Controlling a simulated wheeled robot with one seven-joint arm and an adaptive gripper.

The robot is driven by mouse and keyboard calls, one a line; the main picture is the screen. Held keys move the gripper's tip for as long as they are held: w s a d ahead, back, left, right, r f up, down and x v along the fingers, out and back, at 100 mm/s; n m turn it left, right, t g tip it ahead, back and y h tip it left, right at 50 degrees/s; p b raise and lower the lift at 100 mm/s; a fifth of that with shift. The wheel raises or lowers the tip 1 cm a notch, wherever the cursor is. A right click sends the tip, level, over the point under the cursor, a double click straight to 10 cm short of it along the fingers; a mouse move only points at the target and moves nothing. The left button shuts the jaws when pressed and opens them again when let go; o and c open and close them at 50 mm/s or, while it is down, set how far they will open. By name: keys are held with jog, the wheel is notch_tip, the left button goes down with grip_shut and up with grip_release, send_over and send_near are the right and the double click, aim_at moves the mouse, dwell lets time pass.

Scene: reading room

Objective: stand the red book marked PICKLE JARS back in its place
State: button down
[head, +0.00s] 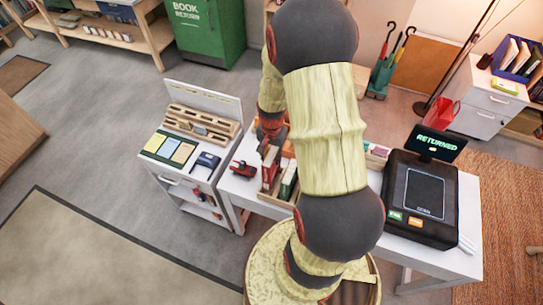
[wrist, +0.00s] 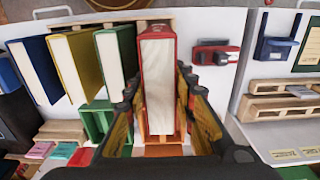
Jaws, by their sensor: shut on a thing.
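The red book (wrist: 158,75) stands upright between the two fingers of my gripper (wrist: 157,88) in the wrist view. The fingers press on its two covers, and its pale page edges face the camera. No title on it can be read. Green (wrist: 115,55), yellow (wrist: 75,60) and blue (wrist: 37,68) books stand in a row to its left, with a gap between the green and red ones. In the head view the red book (head: 269,172) shows below my gripper (head: 270,140), at a wooden crate (head: 279,203) on the white table, partly hidden by my arm.
A red device (wrist: 214,53) lies right of the red book on the white table. A scanner (head: 420,195) with a screen reading RETURNED (head: 437,145) stands right of my arm. A white cabinet (head: 190,145) with wooden trays and a blue holder stands at the left.

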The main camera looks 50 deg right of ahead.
jog(key=shift+f+b, duration=2.25)
jog(key=shift+f, duration=1.2)
jog(key=c, duration=1.4)
grip_release()
notch_tip(320, 180, up, 12)
